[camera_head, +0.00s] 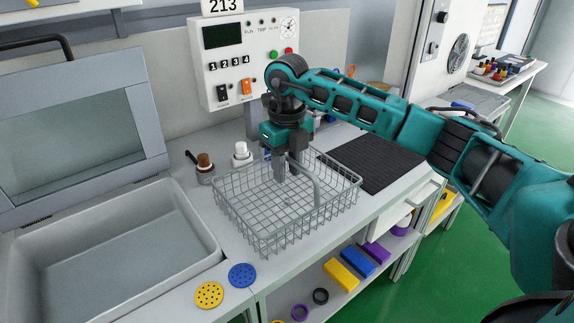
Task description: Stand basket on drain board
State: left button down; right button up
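The grey wire basket (240,217) is in the middle of the camera_head view, upright, with an arched handle (311,182). It is over the grey bench top, and I cannot tell whether it rests there or is slightly raised. My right gripper (285,172) points down into the basket, with its fingers at the handle. Whether the fingers are closed on the handle is not clear. The black ridged drain board (381,164) lies flat on the bench right of the basket, with nothing on it. My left gripper is not in view.
An open-lidded grey basin (205,243) is at the left. Brown-capped (205,165) and white (241,153) bottles stand behind the basket. Yellow (209,294) and blue (242,275) perforated discs lie near the front edge. A control box (243,60) is behind. A lower shelf (335,295) holds coloured blocks and rings.

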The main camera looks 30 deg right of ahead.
jog(key=shift+o, duration=0.8)
notch_tip(320, 180, up, 12)
jog(key=shift+r+p, duration=0.2)
jog(key=shift+p, duration=0.2)
